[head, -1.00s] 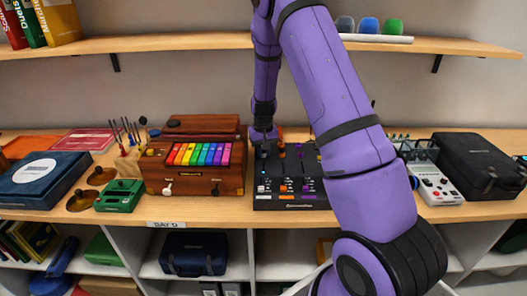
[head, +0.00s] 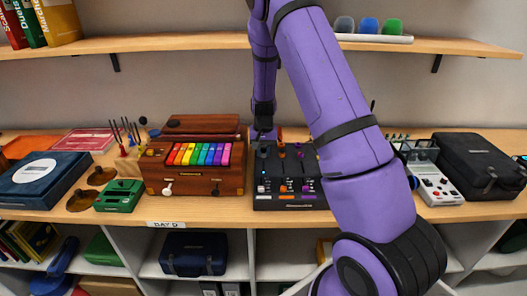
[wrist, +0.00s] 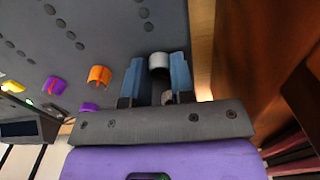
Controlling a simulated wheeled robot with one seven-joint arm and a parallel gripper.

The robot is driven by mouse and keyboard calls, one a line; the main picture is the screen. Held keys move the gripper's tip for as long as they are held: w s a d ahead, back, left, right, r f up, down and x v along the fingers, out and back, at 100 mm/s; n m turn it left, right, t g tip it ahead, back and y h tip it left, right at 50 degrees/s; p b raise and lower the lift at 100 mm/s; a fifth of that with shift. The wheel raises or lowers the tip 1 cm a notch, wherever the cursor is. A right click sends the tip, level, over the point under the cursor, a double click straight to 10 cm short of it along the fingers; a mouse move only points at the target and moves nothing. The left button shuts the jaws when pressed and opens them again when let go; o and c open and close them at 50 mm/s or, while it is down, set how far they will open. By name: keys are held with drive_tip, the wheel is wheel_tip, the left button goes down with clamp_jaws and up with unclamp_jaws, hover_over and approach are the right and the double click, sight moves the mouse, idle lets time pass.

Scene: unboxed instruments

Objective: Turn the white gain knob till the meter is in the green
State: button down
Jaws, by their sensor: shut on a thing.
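The mixer (head: 262,203) is a dark, flat console on the bench, with knobs along its back and sliders towards the front. The white gain knob (wrist: 159,61) shows in the wrist view between the two blue fingers of my gripper (wrist: 159,72), near one back corner of the mixer. The fingers are shut on it from both sides and hide its flanks. In the head view my gripper (head: 264,136) is at the mixer's back left, and the knob is hidden there. A dark boxy display (wrist: 22,129), perhaps the meter, is cut by the wrist view's left edge. Its reading cannot be made out.
Orange (wrist: 100,75) and purple (wrist: 54,85) knobs stand in line beside the white one. A wooden instrument with coloured keys (head: 203,154) is close on the mixer's left. A white-grey device (head: 437,190) stands to the right. A shelf (head: 180,40) runs above the bench.

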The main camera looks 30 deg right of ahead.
drive_tip(key=c, duration=1)
unclamp_jaws()
drive_tip(key=shift+r, duration=0.1)
wheel_tip(320, 180, up, 11)
drive_tip(key=shift+f, duration=0.15)
wheel_tip(320, 180, up, 12)
drive_tip(key=n+t, duration=0.1)
drive_tip(key=n, duration=0.1)
hover_over(263, 152)
drive_tip(key=s+a, duration=0.6)
drive_tip(key=s, duration=0.1)
drive_tip(key=s+a+r+n+t, duration=0.2)
drive_tip(key=s+a+r, duration=0.2)
drive_tip(key=s+r, duration=0.35)
drive_tip(key=s+a+r+n, duration=0.1)
drive_tip(key=s, duration=0.5)
drive_tip(key=s+a+r+n+t, duration=0.1)
drive_tip(key=s+a, duration=0.1)
drive_tip(key=s, duration=0.5)
drive_tip(key=s+a+r+n+t, duration=0.1)
drive_tip(key=s+a, duration=0.1)
drive_tip(key=s, duration=0.5)
drive_tip(key=shift+s+a+r+n, duration=0.15)
drive_tip(key=shift+r+n, duration=0.1)
drive_tip(key=shift+n, duration=0.05)
